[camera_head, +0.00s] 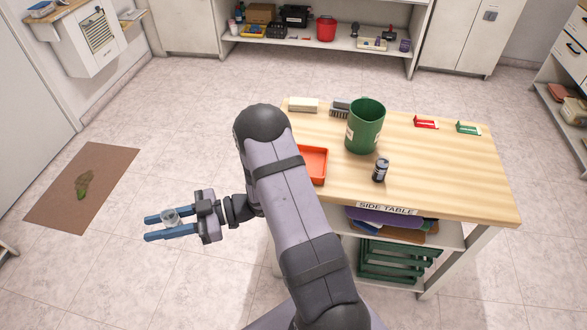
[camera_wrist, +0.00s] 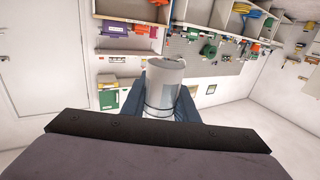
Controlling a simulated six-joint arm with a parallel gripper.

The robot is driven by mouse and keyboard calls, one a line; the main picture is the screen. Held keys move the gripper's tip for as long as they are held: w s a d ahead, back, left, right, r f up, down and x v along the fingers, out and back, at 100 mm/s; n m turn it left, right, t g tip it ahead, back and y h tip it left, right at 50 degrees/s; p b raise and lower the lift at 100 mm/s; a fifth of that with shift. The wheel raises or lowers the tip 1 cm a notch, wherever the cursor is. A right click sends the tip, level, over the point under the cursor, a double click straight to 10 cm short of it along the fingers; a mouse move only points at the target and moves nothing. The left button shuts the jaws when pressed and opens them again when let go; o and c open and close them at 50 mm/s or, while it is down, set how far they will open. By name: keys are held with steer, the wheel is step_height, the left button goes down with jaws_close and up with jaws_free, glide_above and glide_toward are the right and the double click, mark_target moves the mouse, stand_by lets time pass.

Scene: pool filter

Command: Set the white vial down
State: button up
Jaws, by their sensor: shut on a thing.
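My gripper (camera_head: 170,227) is at the left in the head view, with its two blue fingers shut on the white vial (camera_head: 170,216). The vial is a small pale, whitish cylinder held between the fingers, out over the floor and apart from the side table. In the wrist view the vial (camera_wrist: 163,86) stands out between the two dark blue fingers (camera_wrist: 160,104). The fingers hide part of its lower sides. The side table (camera_head: 450,185) is to the right of the gripper, and my arm hides its left part.
On the table are a green bin (camera_head: 366,128), a dark can (camera_head: 380,170), an orange tray (camera_head: 316,165), a white block (camera_head: 303,105), a brush (camera_head: 340,108), and red (camera_head: 426,122) and green (camera_head: 468,128) holders. The table's front right is clear. A brown mat (camera_head: 110,190) lies on the floor.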

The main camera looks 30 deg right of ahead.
steer(key=w+a+r+m+t+h+b, duration=0.1)
steer(key=w+r+m+t+h, duration=0.2)
steer(key=w, duration=0.5)
steer(key=w+d+r+m+t+h, duration=0.9)
steer(key=w+d+m+h, duration=0.2)
steer(key=w+d+h, duration=0.3)
steer(key=s+d+f+m+g+h, duration=0.1)
steer(key=s+d+m+g+h, duration=0.3)
steer(key=d+h, duration=0.5)
steer(key=s+d+f+m+g+h, duration=0.2)
steer(key=s+d+m+h, duration=0.3)
steer(key=d, duration=0.9)
steer(key=s+d+f+m+g+h, duration=0.3)
steer(key=s+d+m+g, duration=0.1)
steer(key=s+m+g, duration=0.1)
steer(key=shift+w+a+f, duration=0.1)
steer(key=shift+a+f, duration=0.05)
steer(key=shift+f, duration=2.45)
steer(key=shift+a+f, duration=0.1)
steer(key=shift+f, duration=2.45)
steer(key=shift+f, duration=0.1)
